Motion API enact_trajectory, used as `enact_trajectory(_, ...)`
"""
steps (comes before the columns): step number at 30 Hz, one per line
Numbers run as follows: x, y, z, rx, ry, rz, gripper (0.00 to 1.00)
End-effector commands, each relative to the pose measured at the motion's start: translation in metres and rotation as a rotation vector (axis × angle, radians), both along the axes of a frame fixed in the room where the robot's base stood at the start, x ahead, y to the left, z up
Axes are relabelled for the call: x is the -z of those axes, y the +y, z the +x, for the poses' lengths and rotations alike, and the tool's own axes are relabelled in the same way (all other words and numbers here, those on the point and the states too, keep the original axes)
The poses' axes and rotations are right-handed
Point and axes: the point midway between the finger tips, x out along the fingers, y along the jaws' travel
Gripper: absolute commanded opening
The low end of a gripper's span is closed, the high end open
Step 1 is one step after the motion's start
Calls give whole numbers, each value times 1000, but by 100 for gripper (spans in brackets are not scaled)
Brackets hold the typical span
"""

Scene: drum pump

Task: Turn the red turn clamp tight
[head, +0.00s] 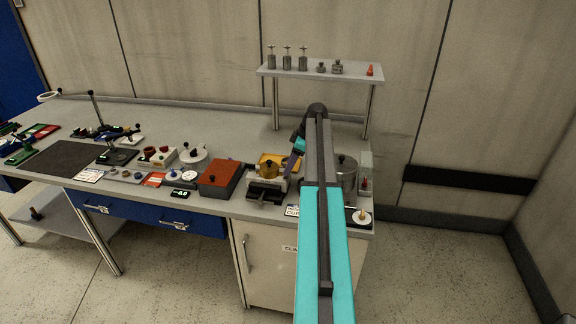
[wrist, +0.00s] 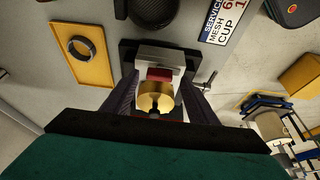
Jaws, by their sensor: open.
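In the wrist view my gripper (wrist: 158,84) is open, with its two dark fingers on either side of a round brass part (wrist: 155,98). A small red piece (wrist: 159,74) shows just beyond the brass part, against a grey vise-like block (wrist: 160,55). I cannot tell whether the red piece is the turn clamp, or whether the fingers touch anything. In the head view a brass part (head: 267,168) sits at the dark vise (head: 265,191), and my arm comes down just right of it, partly hiding the gripper.
A yellow tray (wrist: 66,70) holding a dark ring (wrist: 84,47) lies beside the vise. A dark mesh cup (wrist: 153,10) and a label (wrist: 223,20) lie beyond it. A red-topped box (head: 220,175) and a metal pot (head: 346,168) flank the area. A shelf (head: 322,73) stands behind.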

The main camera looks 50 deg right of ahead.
Motion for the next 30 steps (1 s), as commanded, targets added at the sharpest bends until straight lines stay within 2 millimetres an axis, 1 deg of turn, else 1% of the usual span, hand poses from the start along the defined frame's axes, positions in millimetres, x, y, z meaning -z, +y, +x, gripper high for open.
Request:
enact_trajectory(6,10,2,3,0,0,0,53)
enact_trajectory(15,12,2,3,1,0,0,53)
enact_trajectory(16,12,2,3,1,0,0,51)
enact_trajectory(17,12,2,3,1,0,0,46)
enact_trajectory(18,12,2,3,1,0,0,40)
enact_trajectory(23,11,2,3,2,0,1,13)
enact_trajectory(24,12,20,-1,-1,0,0,12)
enact_trajectory(25,12,11,2,1,2,1,12)
enact_trajectory(26,12,8,2,2,2,3,12)
enact_trajectory(30,13,4,1,10,3,7,12)
